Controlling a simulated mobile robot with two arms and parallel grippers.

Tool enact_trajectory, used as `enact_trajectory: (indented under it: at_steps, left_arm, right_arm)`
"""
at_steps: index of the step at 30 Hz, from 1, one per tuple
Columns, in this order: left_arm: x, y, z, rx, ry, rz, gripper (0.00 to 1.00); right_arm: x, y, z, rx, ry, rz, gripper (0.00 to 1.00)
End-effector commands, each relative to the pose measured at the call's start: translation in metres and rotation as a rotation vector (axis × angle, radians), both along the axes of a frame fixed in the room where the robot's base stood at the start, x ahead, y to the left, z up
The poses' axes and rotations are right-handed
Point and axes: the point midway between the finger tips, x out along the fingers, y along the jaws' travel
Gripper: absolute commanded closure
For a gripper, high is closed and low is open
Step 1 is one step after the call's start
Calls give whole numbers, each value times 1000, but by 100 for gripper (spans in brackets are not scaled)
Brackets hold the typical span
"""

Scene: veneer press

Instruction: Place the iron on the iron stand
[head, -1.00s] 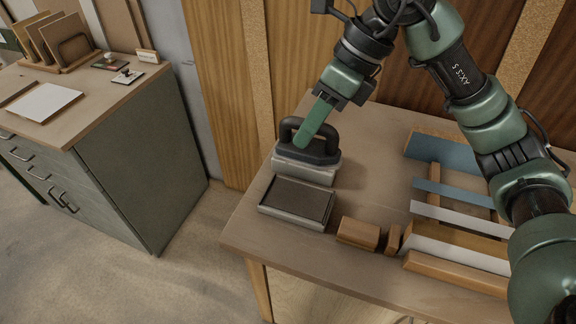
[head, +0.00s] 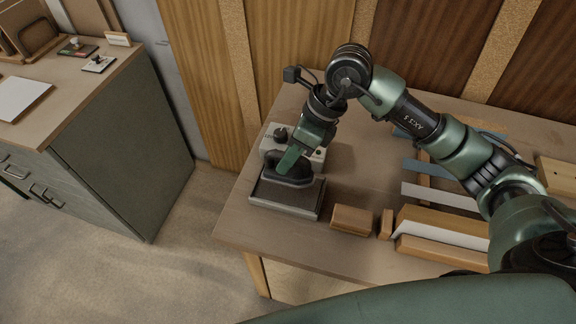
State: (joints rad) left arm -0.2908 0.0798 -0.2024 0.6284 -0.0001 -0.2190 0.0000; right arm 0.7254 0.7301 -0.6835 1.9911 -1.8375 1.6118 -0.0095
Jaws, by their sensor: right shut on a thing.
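The dark iron (head: 293,181) with its black loop handle is at the far half of the iron stand (head: 285,201), a shallow grey tray with a dark textured top. I cannot tell whether the iron's sole touches the stand or hangs just above it. My right gripper (head: 288,160) reaches down from above and is shut on the iron's handle. Its green finger covers part of the handle. The near part of the stand's top is bare. My left gripper is not in view.
A pale box with a black knob (head: 308,152) stands just behind the iron. A wooden block (head: 353,219) and a smaller one (head: 386,223) lie right of the stand. Veneer strips (head: 438,193) lie farther right. A grey-green cabinet (head: 120,150) stands at left.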

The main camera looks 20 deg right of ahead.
Motion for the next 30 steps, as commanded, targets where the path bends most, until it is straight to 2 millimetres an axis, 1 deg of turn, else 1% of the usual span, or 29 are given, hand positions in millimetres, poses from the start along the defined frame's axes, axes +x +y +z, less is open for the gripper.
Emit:
enact_trajectory:
  at_steps: [2,7,12,15,22,25,26,27,28,30]
  left_arm:
    - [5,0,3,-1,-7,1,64]
    - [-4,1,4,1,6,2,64]
    - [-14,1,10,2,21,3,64]
    - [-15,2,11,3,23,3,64]
    - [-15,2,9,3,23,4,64]
    - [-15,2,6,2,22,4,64]
    - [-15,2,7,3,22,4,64]
    - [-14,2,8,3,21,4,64]
    - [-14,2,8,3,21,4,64]
    - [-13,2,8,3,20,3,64]
  right_arm:
    - [1,1,-4,4,-3,-1,100]
    - [0,0,-13,3,-2,-1,100]
    - [0,1,-35,3,0,-2,100]
    - [0,1,-44,3,-2,-1,100]
    - [1,1,-45,3,-5,0,100]
    - [1,1,-48,3,-5,0,100]
    - [0,0,-48,0,-1,-1,72]
    - [0,0,-48,0,-1,-1,61]
    - [0,0,-48,0,-1,-1,58]
    - [0,0,-48,0,-1,-1,58]
